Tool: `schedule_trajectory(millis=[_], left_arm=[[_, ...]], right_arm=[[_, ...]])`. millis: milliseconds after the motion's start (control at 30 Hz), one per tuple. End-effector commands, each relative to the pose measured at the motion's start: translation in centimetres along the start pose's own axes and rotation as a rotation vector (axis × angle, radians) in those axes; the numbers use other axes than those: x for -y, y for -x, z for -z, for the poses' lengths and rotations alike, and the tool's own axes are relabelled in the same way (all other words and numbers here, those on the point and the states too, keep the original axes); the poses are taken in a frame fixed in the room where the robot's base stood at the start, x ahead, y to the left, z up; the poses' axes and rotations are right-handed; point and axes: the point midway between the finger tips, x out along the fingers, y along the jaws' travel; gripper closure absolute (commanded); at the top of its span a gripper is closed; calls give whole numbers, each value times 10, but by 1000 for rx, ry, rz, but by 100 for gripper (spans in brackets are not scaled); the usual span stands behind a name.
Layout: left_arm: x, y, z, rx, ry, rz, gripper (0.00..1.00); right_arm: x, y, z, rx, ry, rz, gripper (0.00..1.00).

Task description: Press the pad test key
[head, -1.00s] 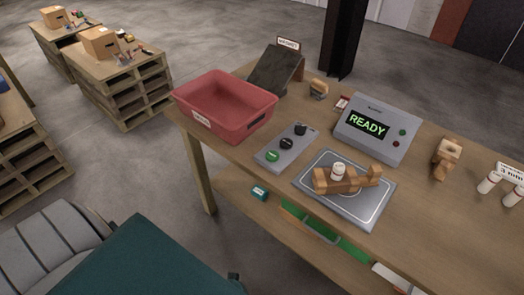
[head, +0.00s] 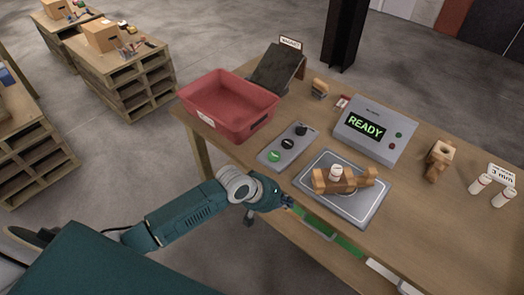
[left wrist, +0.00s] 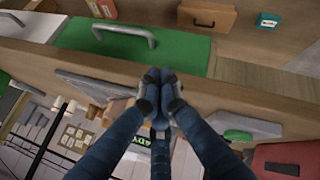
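A grey key panel (head: 287,147) lies on the workbench with a green button (head: 274,156), a dark labelled key (head: 288,143) and a black knob (head: 301,130); I cannot read which is the pad test key. The panel also shows in the left wrist view (left wrist: 262,126), with its green button (left wrist: 238,135). A grey pad (head: 353,211) with a white outline carries a wooden piece (head: 330,182) and a white cylinder (head: 335,172). My left gripper (head: 287,200) is at the bench's front edge, below the panel and left of the pad. Its fingertips are together and empty in the left wrist view (left wrist: 153,88).
A red bin (head: 228,107) stands left of the panel. A grey console (head: 376,130) reading READY is behind the pad. A dark sloped stand (head: 277,68) is at the back. Green-fronted storage (left wrist: 130,48) with a handle is under the benchtop.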

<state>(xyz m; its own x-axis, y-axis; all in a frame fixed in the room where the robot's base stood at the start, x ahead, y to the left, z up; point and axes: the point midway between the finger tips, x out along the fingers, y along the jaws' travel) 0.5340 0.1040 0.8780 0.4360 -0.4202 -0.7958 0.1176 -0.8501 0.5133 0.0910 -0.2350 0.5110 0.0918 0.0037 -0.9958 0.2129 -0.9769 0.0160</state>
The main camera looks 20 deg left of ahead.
Motion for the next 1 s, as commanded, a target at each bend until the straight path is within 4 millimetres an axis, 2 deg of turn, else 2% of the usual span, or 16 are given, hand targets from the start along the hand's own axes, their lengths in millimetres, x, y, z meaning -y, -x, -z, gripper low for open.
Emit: schedule_trajectory(millis=[33, 167, 400, 533, 700, 1000], left_arm=[[-17, 15, 6, 7, -3, -17, 100], [-16, 20, 52, -13, 127, -35, 100], [-16, 55, 145, -65, 408, -78, 100], [-13, 75, 184, -94, 536, -100, 100], [-10, 90, 210, -116, 627, -118, 100], [-10, 94, 216, -120, 651, -124, 100]], right_arm=[[0, 6, 1, 0, 0, 0, 60], [-1, 6, 5, -6, 0, -1, 60], [-1, 11, 0, 1, 0, -1, 60], [-1, 13, 0, 2, 0, -1, 60], [-1, 14, 0, 2, 0, -1, 60], [-1, 14, 0, 2, 0, -1, 60]])
